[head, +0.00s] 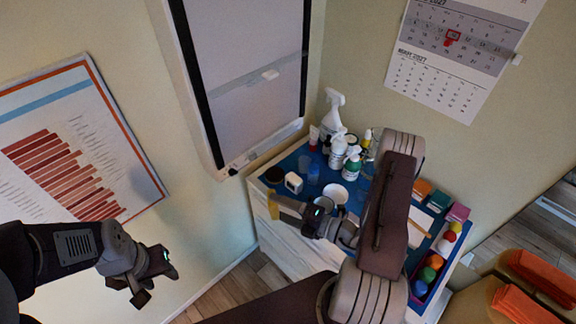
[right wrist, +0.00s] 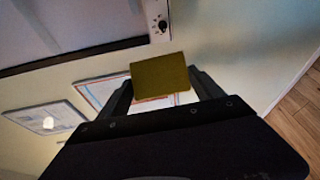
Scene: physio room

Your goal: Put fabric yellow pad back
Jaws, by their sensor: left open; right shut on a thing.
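The yellow pad (right wrist: 160,76) is held between the two fingertips of my right gripper (right wrist: 163,92) in the right wrist view. In the head view my right gripper (head: 287,204) is over the left front part of the cabinet, and a small part of the yellow pad (head: 273,207) shows at its tip. My left gripper (head: 158,284) is open and empty at the lower left, apart from the cabinet, in front of the wall.
Orange towels (head: 540,275) lie at the right.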

